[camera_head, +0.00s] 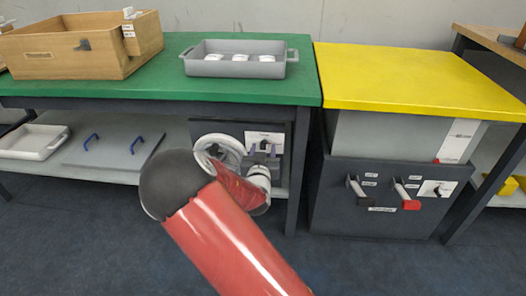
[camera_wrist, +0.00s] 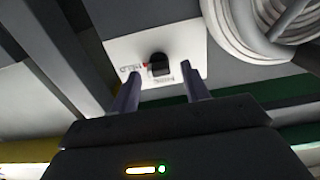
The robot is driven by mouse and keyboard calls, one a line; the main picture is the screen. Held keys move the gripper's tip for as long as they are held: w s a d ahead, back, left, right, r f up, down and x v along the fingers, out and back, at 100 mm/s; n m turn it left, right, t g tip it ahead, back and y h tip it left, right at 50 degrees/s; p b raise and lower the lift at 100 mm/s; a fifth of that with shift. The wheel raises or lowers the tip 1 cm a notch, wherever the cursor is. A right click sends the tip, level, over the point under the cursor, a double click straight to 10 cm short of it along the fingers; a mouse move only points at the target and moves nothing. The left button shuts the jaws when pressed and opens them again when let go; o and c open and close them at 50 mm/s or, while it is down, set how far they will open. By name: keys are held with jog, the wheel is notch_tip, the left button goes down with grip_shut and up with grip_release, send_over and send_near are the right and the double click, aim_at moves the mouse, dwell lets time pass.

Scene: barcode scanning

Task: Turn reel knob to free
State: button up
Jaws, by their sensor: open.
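The reel knob (camera_wrist: 160,64) is a small black knob on a white label plate (camera_wrist: 120,48). The plate has printed words and a small red mark beside the knob; part of the lettering is too blurred to read. The plate also shows in the head view (camera_head: 264,137), under the green table. My gripper (camera_wrist: 160,71) is open. Its two purple-grey fingers stand on either side of the knob, with gaps visible; contact cannot be told. The white hose reel (camera_wrist: 245,25) is beside the plate, and in the head view (camera_head: 228,145) my arm partly covers it.
A green table (camera_head: 165,88) is above, bearing a wooden box (camera_head: 40,65) and a grey tray (camera_head: 188,66). To the right, under a yellow top (camera_head: 410,75), a dark panel (camera_head: 335,215) carries levers and another knob plate (camera_head: 450,187). Floor in front is clear.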

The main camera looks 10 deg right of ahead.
jog(key=c, duration=1)
jog(key=shift+n, duration=0.3)
jog(key=n, duration=0.4)
jog(key=shift+a, duration=0.15)
jog(key=n+p, duration=0.1)
jog(key=n, duration=0.7)
jog(key=shift+a+f+n+p, duration=0.1)
jog(key=shift+n+p, duration=0.2)
jog(key=shift+p, duration=0.1)
jog(key=shift+f+n+p, duration=0.15)
jog(key=shift+n+p, duration=0.25)
jog(key=shift+n, duration=1.9)
